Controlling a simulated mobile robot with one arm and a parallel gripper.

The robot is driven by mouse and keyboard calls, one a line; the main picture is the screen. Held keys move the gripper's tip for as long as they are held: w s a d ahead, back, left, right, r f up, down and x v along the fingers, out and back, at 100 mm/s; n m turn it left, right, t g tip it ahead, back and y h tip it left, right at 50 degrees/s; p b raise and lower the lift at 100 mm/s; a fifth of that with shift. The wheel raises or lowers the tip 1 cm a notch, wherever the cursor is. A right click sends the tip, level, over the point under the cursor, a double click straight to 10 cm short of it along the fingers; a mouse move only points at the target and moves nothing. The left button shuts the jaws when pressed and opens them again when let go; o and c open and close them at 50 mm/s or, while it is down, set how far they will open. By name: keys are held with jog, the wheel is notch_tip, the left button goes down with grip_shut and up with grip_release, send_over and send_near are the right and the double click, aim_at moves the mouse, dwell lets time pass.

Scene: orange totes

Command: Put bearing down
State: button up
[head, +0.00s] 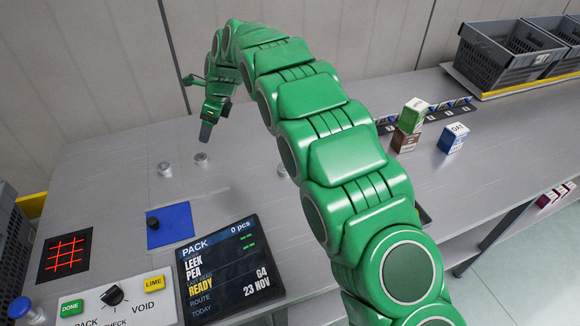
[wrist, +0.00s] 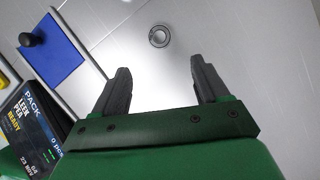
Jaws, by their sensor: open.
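Several small silver round parts, which look like bearings, sit on the grey table in the head view. One bearing (head: 201,158) lies just below my gripper's tip in the picture, and another (head: 164,169) is to its left. In the wrist view one ring-shaped bearing (wrist: 158,37) lies on the table beyond the fingertips, between their lines. My gripper (head: 206,132) points down over the table, and in the wrist view (wrist: 161,68) its two dark fingers are apart with nothing between them. I cannot tell its height above the table.
A blue mat (head: 178,231) with a black knob stands left of centre. A PACK display (head: 228,262), a button panel (head: 112,308) and a red-lined black square (head: 64,254) are at the front. Small boxes (head: 453,138) and grey crates (head: 505,50) stand right. The table's middle is mostly free.

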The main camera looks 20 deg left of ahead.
jog(key=w+d+r+n+t+h, duration=0.15)
jog(key=d+r, duration=0.25)
jog(key=d, duration=0.7)
jog(key=w+d+r+n+g, duration=0.1)
jog(key=w+d+r+n, duration=0.2)
jog(key=d, duration=0.8)
jog(key=s+d+r+n+h, duration=0.1)
jog(key=s+d+r, duration=0.15)
jog(key=d, duration=0.75)
jog(key=s+d+r+n, duration=0.1)
jog(key=s+d+r, duration=0.15)
jog(key=d, duration=0.75)
jog(key=s+d+n+h, duration=0.1)
jog(key=s+d+n, duration=0.3)
jog(key=s+d, duration=1.1)
jog(key=s+d+f+n, duration=0.1)
jog(key=s+d, duration=0.4)
jog(key=s, duration=0.2)
jog(key=s+d+f+n, duration=0.2)
jog(key=s+d, duration=0.3)
jog(key=s, duration=0.3)
jog(key=shift+s+h, duration=0.2)
jog(key=shift+h, duration=0.25)
jog(key=shift+f+n, duration=0.1)
jog(key=shift+n, duration=0.15)
